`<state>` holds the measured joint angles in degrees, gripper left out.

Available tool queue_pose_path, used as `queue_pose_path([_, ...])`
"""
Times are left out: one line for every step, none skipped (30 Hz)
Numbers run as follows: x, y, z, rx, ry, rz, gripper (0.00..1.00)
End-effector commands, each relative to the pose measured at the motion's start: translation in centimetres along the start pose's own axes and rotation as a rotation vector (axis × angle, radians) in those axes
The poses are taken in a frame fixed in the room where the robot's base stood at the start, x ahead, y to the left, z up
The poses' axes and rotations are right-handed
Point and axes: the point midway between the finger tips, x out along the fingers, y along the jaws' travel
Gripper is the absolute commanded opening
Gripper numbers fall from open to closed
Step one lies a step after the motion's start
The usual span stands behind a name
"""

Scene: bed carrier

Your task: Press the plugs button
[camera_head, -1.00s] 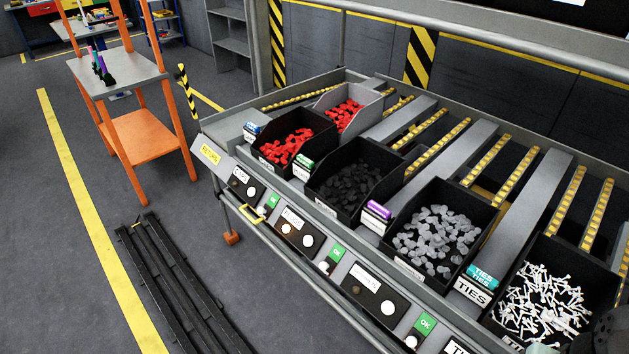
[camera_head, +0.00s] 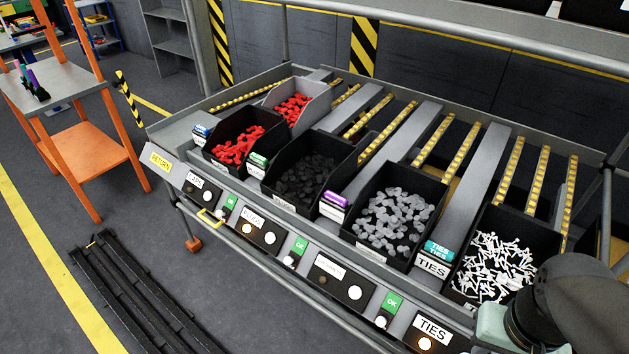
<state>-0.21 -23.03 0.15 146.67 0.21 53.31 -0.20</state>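The button panels run along the front rail of the carrier. The second panel from the left carries a short white label (camera_head: 253,218) that may read PLUGS, but it is too small to be sure. It has a left button (camera_head: 246,229) and a right button (camera_head: 270,238), both pale and round. The third panel has a longer, unreadable label (camera_head: 329,267) with a dark left button (camera_head: 322,280) and a white right button (camera_head: 354,292). The rightmost panel reads TIES (camera_head: 432,330) and has a warm-lit button (camera_head: 425,344). My gripper is not in view; only part of my arm shows at lower right.
Bins of red parts (camera_head: 261,134), black parts (camera_head: 349,148), grey parts (camera_head: 436,201) and white ties (camera_head: 451,258) stand above the panels. Green OK tags (camera_head: 300,245) sit between panels. The floor in front holds black rails (camera_head: 130,290).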

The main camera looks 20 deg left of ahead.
Motion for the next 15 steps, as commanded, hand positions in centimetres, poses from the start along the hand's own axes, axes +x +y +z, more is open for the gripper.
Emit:
queue_pose_path([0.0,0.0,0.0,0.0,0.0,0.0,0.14])
queue_pose_path([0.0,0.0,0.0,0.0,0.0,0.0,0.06])
queue_pose_path([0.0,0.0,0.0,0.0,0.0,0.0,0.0])
queue_pose_path([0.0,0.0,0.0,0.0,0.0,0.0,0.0])
queue_pose_path([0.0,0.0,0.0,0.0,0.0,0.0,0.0])
queue_pose_path([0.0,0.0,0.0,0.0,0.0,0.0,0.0])
queue_pose_path([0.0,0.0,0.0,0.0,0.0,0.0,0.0])
queue_pose_path([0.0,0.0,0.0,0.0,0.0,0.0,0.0])
queue_pose_path([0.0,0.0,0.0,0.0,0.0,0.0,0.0])
queue_pose_path([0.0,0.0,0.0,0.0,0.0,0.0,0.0])
queue_pose_path([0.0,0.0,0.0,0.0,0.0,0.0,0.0])
queue_pose_path([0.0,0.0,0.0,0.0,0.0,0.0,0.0])
queue_pose_path([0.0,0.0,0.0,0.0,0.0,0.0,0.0])
queue_pose_path([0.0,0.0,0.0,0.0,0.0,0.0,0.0])
queue_pose_path([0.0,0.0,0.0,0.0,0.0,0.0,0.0])
